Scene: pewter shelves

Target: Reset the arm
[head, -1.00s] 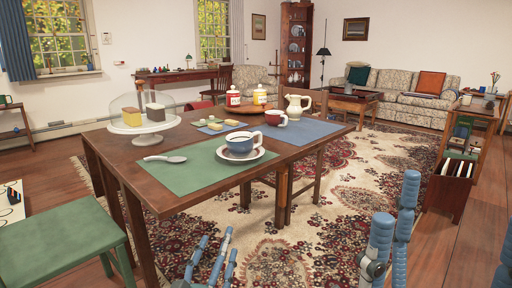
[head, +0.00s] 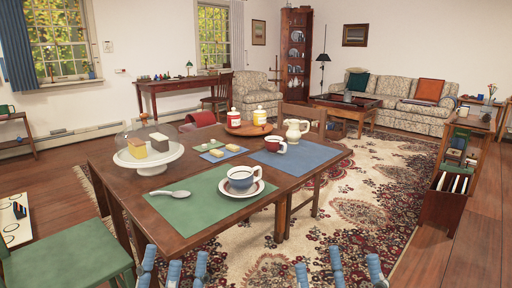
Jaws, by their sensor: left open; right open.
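My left gripper (head: 173,268) shows at the bottom edge, left of centre, with its blue-tipped fingers spread and nothing between them. My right gripper (head: 338,268) shows at the bottom edge, right of centre, also spread and empty. Both appear in front of the near side of the wooden table (head: 292,207), apart from the things on it. The palms and most of both arms are cut off by the frame.
A green stool (head: 70,258) is at left. A low bookcase (head: 450,185) stands at right.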

